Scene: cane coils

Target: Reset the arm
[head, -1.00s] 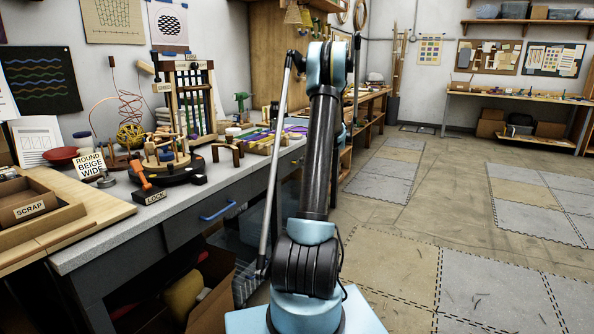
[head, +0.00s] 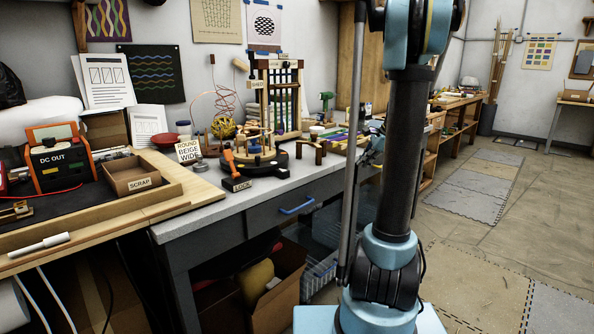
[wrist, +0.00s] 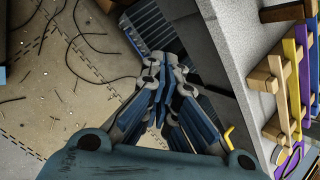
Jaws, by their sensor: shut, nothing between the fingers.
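My gripper (wrist: 165,68) shows in the wrist view, with its fingers together and nothing between them. It points down over the floor beside the grey workbench front, with the bench edge to its right. In the head view my arm stands upright right of the middle, in front of the bench (head: 200,222), and its top runs out of the picture. My gripper cannot be clearly made out there.
A round wooden jig, a LOCK block (head: 238,184) and a SCRAP box (head: 139,176) are on the bench. A blue drawer handle (head: 297,207) sticks out. A cardboard box (head: 290,275) is underneath. Loose strands lie on the floor (wrist: 60,90), which is open to the right.

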